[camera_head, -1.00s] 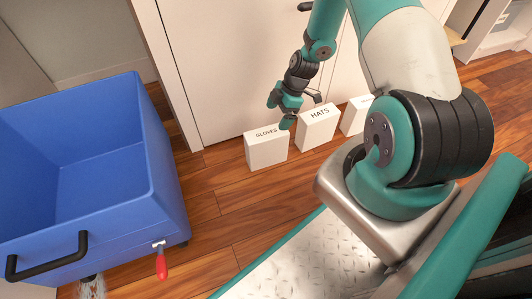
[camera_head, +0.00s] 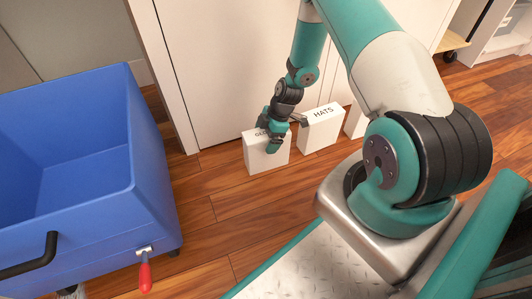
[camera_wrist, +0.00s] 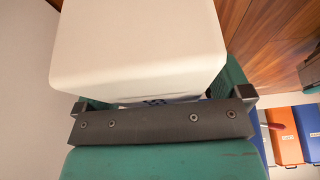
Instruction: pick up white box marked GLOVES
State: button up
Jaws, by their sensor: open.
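The white box marked GLOVES (camera_head: 259,157) stands upright on the wooden floor in front of the white cabinet door. My gripper (camera_head: 272,143) is open at this box and hides part of its label in the head view. In the wrist view the white box (camera_wrist: 140,45) fills the upper middle, close in front of the palm, with a teal finger at each side. I cannot tell whether the fingers touch the box.
A white box marked HATS (camera_head: 321,130) stands just right of the GLOVES box, with a third white box (camera_head: 355,122) beyond it. A large blue bin (camera_head: 155,170) with a red-handled lever (camera_head: 145,275) stands at left. Wooden floor (camera_head: 235,205) is clear in front of the boxes.

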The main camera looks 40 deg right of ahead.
jog(key=shift+f, duration=0.2)
dwell(0.6)
jog(key=shift+c, duration=0.4)
jog(key=c, duration=1.4)
jog(key=shift+r, duration=0.1)
